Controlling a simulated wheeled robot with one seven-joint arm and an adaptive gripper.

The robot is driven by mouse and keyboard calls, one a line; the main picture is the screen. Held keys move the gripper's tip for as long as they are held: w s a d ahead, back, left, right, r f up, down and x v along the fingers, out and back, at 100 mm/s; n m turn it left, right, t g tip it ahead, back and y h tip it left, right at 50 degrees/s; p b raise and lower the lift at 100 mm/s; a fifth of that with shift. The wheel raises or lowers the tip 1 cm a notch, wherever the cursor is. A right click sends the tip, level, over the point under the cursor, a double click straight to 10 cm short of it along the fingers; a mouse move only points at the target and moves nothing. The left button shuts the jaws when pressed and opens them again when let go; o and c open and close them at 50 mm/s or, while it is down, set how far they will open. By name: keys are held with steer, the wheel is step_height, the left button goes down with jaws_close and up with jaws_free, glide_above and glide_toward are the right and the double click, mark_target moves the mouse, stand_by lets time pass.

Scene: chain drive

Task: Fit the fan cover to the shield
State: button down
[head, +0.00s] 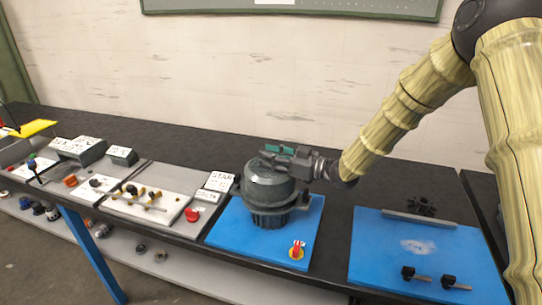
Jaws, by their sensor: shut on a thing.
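The fan cover (265,187) is a dark grey-green, rounded, drum-shaped piece. It stands over a darker ribbed body (268,219) on the left blue mat. I take that lower body to be the motor with the shield; the shield itself cannot be told apart, as the cover hides the upper part. My gripper (279,154) is at the top of the cover, reaching in from the right, and is shut on it. The cover looks roughly upright. Whether it is seated or a little above the body cannot be told from this view.
The right blue mat (375,265) holds a black finned wheel (421,206), a grey bar (418,219) and two black-headed pins (409,272). White panels with small parts (150,200) lie left.

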steer(key=shift+f+b, duration=0.4)
steer(key=shift+f, duration=0.4)
steer(key=shift+r, duration=0.25)
steer(key=shift+r+p, duration=0.4)
steer(key=shift+r, duration=0.35)
steer(key=shift+r+p, duration=1)
steer(key=shift+r, duration=0.75)
steer(key=shift+f+b, duration=1.5)
steer(key=shift+f, duration=1.25)
stand_by(1.2)
steer(key=c, duration=1)
jaws_free()
